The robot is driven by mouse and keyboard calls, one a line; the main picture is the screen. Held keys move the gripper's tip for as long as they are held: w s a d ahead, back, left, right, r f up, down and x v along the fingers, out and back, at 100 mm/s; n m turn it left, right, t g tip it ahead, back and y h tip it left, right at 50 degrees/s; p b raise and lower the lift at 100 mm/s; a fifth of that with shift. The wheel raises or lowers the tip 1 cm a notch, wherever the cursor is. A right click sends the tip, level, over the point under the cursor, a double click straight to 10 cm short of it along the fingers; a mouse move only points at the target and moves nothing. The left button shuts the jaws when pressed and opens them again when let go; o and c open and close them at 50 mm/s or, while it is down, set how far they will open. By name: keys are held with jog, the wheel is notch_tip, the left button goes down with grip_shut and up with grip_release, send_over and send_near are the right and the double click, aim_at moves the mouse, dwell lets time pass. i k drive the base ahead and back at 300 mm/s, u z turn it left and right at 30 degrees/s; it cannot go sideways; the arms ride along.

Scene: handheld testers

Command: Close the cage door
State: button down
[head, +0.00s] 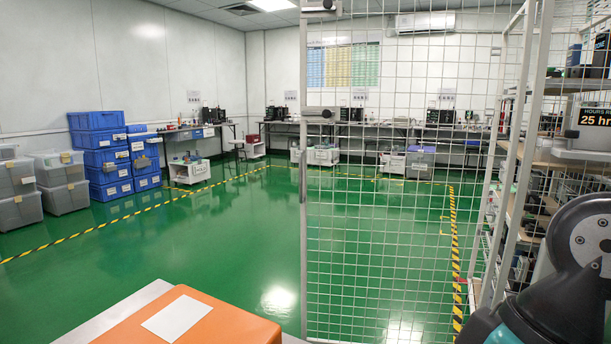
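The cage door (395,204) is a tall white wire-mesh panel in the middle right of the head view. Its light metal edge post (303,175) stands upright at the panel's left side, with metal fittings (319,113) at mid-height and near the top. The panel stands beside the open storage shelves (528,160) at the right. The floor and benches show through the mesh. Part of my arm shows at the lower right. My gripper is not in view. I cannot tell what the door's lower end meets.
Blue crates (100,157) and grey bins (62,182) are stacked along the left wall. Workbenches (385,130) line the back wall. The green floor (235,225) left of the mesh is wide and clear. A white-framed upright (525,150) stands close at the right.

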aim_at(532, 6)
jog(key=k, duration=0.9)
jog(key=z, duration=0.7)
jog(key=i, duration=0.7)
jog(key=z, duration=0.55)
jog(key=i, duration=0.7)
jog(key=u, duration=0.9)
jog(key=i, duration=0.7)
jog(key=u, duration=0.75)
